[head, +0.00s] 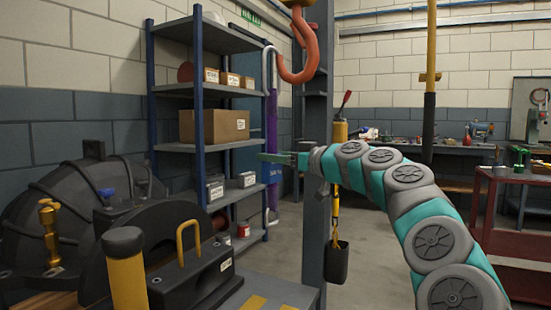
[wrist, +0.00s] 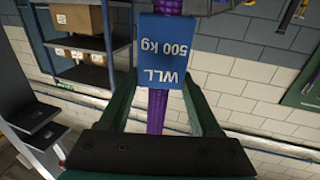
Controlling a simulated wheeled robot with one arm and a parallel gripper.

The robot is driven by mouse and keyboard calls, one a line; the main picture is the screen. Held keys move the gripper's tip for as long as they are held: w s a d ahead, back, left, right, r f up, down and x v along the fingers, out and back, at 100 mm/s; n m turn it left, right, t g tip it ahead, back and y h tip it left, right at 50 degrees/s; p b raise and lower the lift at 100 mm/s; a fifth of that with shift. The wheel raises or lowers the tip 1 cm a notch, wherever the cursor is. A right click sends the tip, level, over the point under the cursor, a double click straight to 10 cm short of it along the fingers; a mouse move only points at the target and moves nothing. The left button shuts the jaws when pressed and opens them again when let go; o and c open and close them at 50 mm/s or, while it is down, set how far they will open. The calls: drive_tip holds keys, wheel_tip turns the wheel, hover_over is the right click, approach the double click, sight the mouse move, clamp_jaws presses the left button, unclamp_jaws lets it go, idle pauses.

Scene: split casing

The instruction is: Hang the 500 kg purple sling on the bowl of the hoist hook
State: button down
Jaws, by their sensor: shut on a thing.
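The purple sling (head: 272,120) hangs upright beside the shelf rack in the head view, with pale loops at its top and bottom. In the wrist view its purple webbing (wrist: 157,110) runs between my fingers, and its blue tag (wrist: 163,48) reads "WLL 500 kg" upside down. My gripper (head: 268,158) is shut on the sling near the tag, well below the top loop; it also shows in the wrist view (wrist: 160,88). The orange hoist hook (head: 303,50) hangs at the top, right of the sling's upper loop, its bowl empty. I cannot tell their difference in depth.
A blue-grey shelf rack (head: 198,100) with boxes stands left of the sling. A grey post (head: 317,200) rises just right of it, behind the hook. A yellow pendant (head: 340,130) hangs beyond the post. The dark split casing (head: 165,245) fills the lower left.

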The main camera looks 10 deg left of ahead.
drive_tip(key=shift+s+d, duration=0.1)
drive_tip(key=shift+d, duration=0.1)
drive_tip(key=shift+s+d+f+b, duration=0.1)
drive_tip(key=shift+s+d+b, duration=0.15)
drive_tip(key=shift+d+b, duration=0.4)
drive_tip(key=shift+s+d+f+b, duration=0.1)
drive_tip(key=shift+s+d+b, duration=0.25)
drive_tip(key=shift+d, duration=0.5)
drive_tip(key=shift+s+d+f+b, duration=0.1)
drive_tip(key=shift+s+d+b, duration=0.1)
drive_tip(key=shift+d+b, duration=0.45)
drive_tip(key=shift+d, duration=0.1)
drive_tip(key=shift+s+d+f+b, duration=0.1)
drive_tip(key=shift+d+f+b, duration=0.15)
drive_tip(key=shift+f+b, duration=0.6)
drive_tip(key=shift+s+d+f+b, duration=0.1)
drive_tip(key=shift+d+f+b, duration=0.15)
drive_tip(key=shift+f+b, duration=0.6)
drive_tip(key=shift+r, duration=0.3)
drive_tip(key=shift+f, duration=0.1)
